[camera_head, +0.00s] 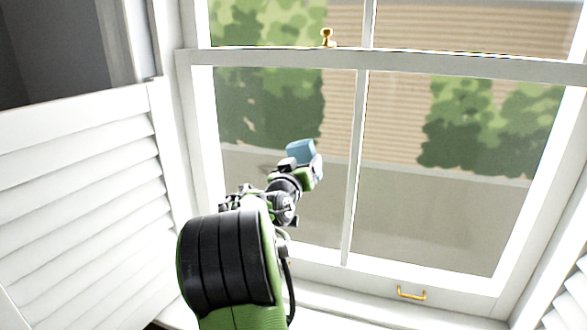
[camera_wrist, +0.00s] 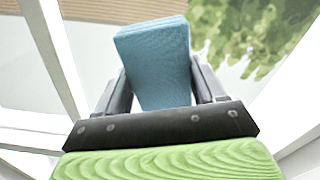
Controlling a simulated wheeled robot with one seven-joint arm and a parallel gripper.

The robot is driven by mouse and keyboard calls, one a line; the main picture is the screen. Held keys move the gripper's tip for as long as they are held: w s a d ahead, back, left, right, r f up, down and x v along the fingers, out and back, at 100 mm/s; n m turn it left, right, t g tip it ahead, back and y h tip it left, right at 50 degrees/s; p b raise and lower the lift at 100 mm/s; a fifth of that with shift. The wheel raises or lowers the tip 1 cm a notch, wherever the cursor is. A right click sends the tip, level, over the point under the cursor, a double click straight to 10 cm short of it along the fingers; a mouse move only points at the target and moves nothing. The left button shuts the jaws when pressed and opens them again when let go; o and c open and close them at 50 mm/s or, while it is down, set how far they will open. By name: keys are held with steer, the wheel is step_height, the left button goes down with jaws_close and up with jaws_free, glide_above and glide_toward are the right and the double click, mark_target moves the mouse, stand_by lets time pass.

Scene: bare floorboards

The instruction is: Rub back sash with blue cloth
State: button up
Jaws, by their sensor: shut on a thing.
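A blue cloth (camera_head: 302,151), a folded block, is held in my gripper (camera_head: 300,165) in front of the lower left pane in the head view. In the wrist view the blue cloth (camera_wrist: 158,62) stands between the two dark fingers of my gripper (camera_wrist: 160,92), which are shut on it. The window has a front lower sash (camera_head: 270,58) with a brass lift handle (camera_head: 411,294) and a back sash (camera_head: 372,22) above it, partly cut off by the picture's top. Whether the cloth touches glass cannot be told.
A brass latch (camera_head: 327,38) sits on the meeting rail. A white louvred shutter (camera_head: 80,200) stands at the left, and another (camera_head: 570,300) shows at the lower right. A white sill (camera_head: 350,305) runs below the window.

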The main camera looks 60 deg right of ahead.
mark_target(266, 164)
steer(key=shift+w+a+f+b, duration=0.4)
steer(key=shift+w, duration=2.05)
steer(key=shift+w+a+f+b, duration=0.35)
steer(key=shift+w+f, duration=0.1)
steer(key=shift+w, duration=1.95)
steer(key=shift+w+a+f+b, duration=0.4)
steer(key=shift+w, duration=2.05)
steer(key=s+b, duration=0.3)
steer(key=shift+s+d+f, duration=0.15)
steer(key=shift+s+d, duration=0.05)
steer(key=shift+d, duration=0.05)
steer(key=shift+s+d+b, duration=0.9)
steer(key=shift+s+b, duration=1.85)
steer(key=shift+s, duration=2.9)
steer(key=a+b, duration=0.3)
steer(key=a, duration=0.3)
steer(key=shift+s, duration=0.35)
steer(key=shift+a, duration=0.1)
